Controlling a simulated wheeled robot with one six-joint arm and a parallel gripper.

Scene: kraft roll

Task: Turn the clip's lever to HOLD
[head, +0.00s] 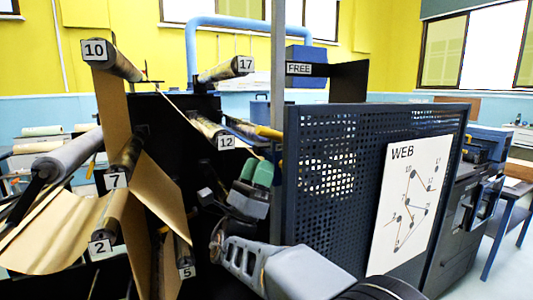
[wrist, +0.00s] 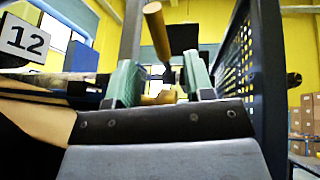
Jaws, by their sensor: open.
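My gripper (head: 256,169) is open, with green finger pads, beside the dark perforated panel. In the wrist view its two pads (wrist: 162,82) stand apart. A yellow-brown rod (wrist: 157,30), which looks like the lever's handle, rises above and beyond the gap between them, tilted. A shorter yellow piece (wrist: 161,97) shows low between the pads; I cannot tell whether either pad touches it. In the head view a yellow handle-like bar (head: 268,132) shows left of the panel, above my gripper. A FREE label (head: 299,69) is on a dark plate at the panel's top. No HOLD label is visible.
The perforated panel (head: 330,190) with a WEB diagram (head: 410,205) stands close right of my gripper. Numbered rollers and brown kraft paper (head: 155,190) fill the left side. Roller label 12 (head: 226,142) is close by, also in the wrist view (wrist: 24,39).

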